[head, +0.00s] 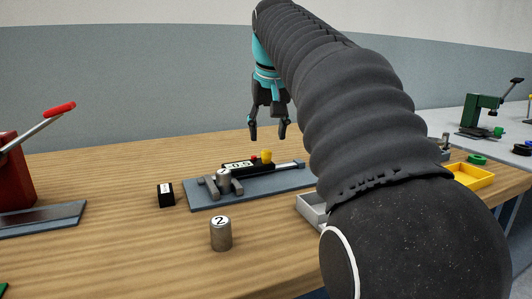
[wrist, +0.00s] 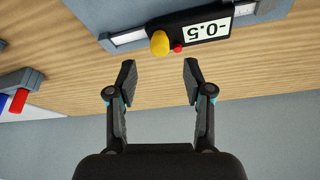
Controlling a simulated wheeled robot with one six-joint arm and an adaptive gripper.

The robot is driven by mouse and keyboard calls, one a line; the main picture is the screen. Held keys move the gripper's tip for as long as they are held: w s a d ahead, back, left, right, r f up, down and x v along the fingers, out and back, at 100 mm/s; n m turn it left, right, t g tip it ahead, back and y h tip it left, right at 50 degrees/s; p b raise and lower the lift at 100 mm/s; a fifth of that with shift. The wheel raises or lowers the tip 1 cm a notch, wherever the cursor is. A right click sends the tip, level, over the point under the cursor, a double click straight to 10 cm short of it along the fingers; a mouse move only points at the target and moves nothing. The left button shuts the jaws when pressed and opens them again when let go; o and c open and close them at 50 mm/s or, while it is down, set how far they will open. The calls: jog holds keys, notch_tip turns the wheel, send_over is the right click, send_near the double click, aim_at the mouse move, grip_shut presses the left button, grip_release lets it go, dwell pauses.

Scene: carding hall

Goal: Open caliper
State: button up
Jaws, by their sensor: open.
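The caliper lies on a blue-grey base plate (head: 290,186) on the wooden bench. Its black slider body (wrist: 200,32) has a display reading -0.5, a yellow knob (head: 266,156) and a small red button (wrist: 178,47). The light beam (head: 290,165) runs to the right. The grey jaws (head: 209,185) are at the left end, with a metal cylinder (head: 223,180) at them; whether they touch it I cannot tell. My gripper (head: 268,134) is open and empty, above and apart from the caliper. In the wrist view its fingers (wrist: 159,75) are spread below the yellow knob.
A metal cylinder marked 2 (head: 221,235) stands in front of the plate. A small black block (head: 166,195) is left of it. A red lever device (head: 14,172) stands far left. My arm partly hides a grey tray (head: 311,208). A yellow tray (head: 472,177) is right.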

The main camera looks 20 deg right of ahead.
aim_at(266, 151)
jog(key=shift+b+x, duration=0.4)
jog(key=shift+x, duration=2.65)
grip_shut()
